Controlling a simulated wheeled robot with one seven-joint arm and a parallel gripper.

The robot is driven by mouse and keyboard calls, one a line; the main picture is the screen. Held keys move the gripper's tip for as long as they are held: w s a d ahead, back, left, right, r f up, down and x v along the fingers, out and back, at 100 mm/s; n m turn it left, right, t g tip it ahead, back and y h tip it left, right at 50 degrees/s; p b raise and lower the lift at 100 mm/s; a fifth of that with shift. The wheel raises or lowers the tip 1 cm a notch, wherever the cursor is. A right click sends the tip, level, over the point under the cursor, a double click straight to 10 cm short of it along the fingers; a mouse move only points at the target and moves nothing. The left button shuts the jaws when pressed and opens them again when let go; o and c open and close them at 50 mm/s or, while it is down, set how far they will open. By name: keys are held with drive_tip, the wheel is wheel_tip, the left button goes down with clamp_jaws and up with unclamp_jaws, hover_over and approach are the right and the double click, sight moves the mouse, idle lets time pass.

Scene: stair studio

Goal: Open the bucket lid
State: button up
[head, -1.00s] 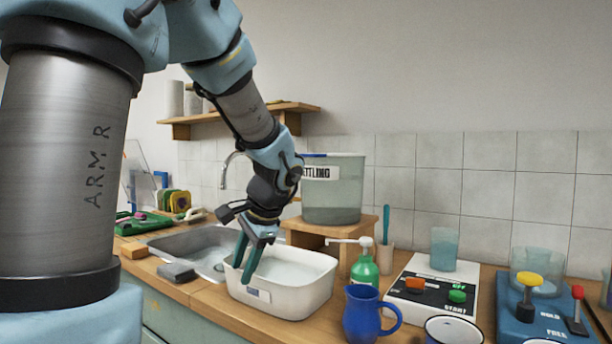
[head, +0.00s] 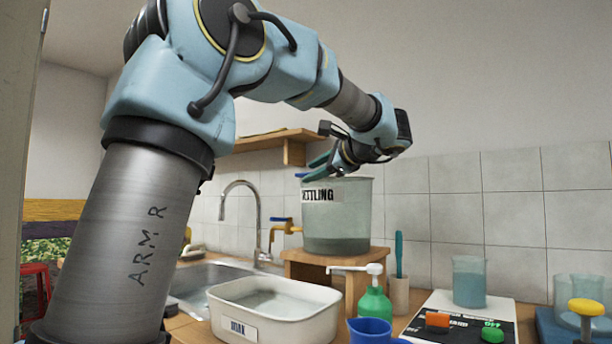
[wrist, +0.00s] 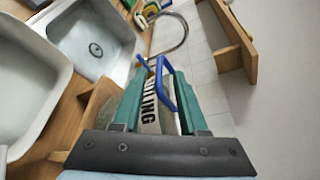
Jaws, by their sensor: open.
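The bucket (head: 340,225), a translucent tub with a "SETTLING" label only partly readable, stands on a wooden stand. My gripper (head: 318,168) is at the bucket's upper left rim, pointing left with its teal fingers apart. In the wrist view, a blue looped handle (wrist: 168,82) shows between the open fingers (wrist: 163,78), with the label below it. I cannot tell whether the fingers touch the handle. The lid itself is mostly hidden behind my gripper, and I cannot make out its edge.
A white basin of water (head: 275,309) and the sink (head: 200,278) with its tall tap (head: 257,215) lie left of the stand. A green pump bottle (head: 375,300) and a blue jug (head: 368,331) stand in front. A wooden shelf (head: 262,143) is behind my arm.

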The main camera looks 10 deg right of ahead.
drive_tip(key=shift+x, duration=1.85)
clamp_jaws()
drive_tip(key=shift+a+f, duration=0.1)
drive_tip(key=shift+f, duration=0.05)
